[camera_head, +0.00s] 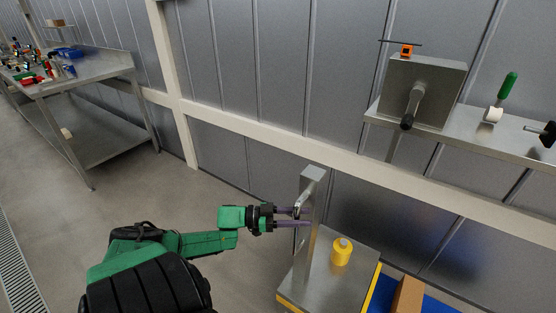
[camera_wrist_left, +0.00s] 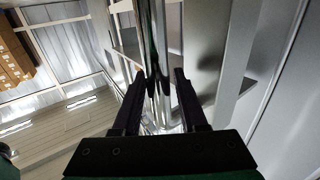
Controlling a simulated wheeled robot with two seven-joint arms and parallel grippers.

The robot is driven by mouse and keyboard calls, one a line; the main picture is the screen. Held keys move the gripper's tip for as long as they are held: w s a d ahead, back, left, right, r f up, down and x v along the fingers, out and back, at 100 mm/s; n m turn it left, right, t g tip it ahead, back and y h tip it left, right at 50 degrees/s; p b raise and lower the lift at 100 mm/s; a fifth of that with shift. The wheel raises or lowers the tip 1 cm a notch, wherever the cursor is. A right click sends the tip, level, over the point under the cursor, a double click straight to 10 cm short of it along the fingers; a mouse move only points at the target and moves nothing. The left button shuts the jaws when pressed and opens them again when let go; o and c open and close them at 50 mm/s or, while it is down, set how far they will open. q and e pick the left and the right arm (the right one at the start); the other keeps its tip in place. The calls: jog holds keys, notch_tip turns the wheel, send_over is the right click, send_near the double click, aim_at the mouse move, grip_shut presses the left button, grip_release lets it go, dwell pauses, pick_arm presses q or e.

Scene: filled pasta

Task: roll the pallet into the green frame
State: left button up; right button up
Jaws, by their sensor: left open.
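A low steel platform with yellow edges (camera_head: 325,285) stands at the bottom right of the head view; I cannot tell for sure that it is the pallet. A steel upright (camera_head: 308,240) rises from its left side, with a bar handle near the top. My left gripper (camera_head: 303,217) is open at this handle. In the left wrist view, a shiny bar (camera_wrist_left: 157,60) runs between its two open fingers (camera_wrist_left: 160,100); contact cannot be made out. No green frame is visible. My right gripper is out of view.
A yellow weight-like object (camera_head: 341,251) stands on the platform. A blue surface with a brown block (camera_head: 407,296) lies to its right. A steel shelf (camera_head: 480,125) with tools is on the wall. A cluttered workbench (camera_head: 90,72) stands at left, with clear floor before it.

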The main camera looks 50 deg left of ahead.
pick_arm(q)
jog(key=v, duration=1.3)
jog(key=shift+w, duration=0.1)
jog(key=s+f+n+g+y, duration=0.1)
jog(key=s+f+n+y, duration=0.2)
jog(key=f, duration=0.6)
jog(key=s+f+n+g+y+p, duration=0.1)
jog(key=s+f+y, duration=0.3)
jog(key=f, duration=0.6)
jog(key=s+f+n+g+y, duration=0.1)
jog(key=f+n+y, duration=0.1)
jog(key=f+y, duration=0.5)
jog(key=s+d+f+g+h, duration=0.2)
jog(key=s+d+f+g, duration=0.7)
jog(key=s+d+f, duration=0.6)
jog(key=s+d+p, duration=0.1)
jog(key=d, duration=0.2)
jog(key=shift+s+f, duration=0.15)
jog(key=shift+f, duration=0.2)
